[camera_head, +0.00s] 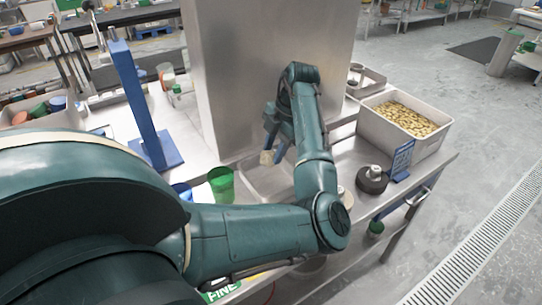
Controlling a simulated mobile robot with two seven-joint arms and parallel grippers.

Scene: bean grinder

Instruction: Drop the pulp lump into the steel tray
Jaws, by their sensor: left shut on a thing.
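My left gripper (274,146) points down near the middle of the view, in front of a large steel housing. It is shut on a small beige pulp lump (266,158) at its fingertips. The steel tray (262,184) lies on the bench below the lump; my own arm covers its right part. The lump appears above the tray, apart from its floor, though the exact height is hard to judge. My right gripper is not in view.
The steel housing (240,60) rises close behind the gripper. A green cup (221,184) and a blue cup (182,191) stand left of the tray. A blue post (140,105) stands farther left. A bin of beans (405,120) and a dark round object (372,181) are right.

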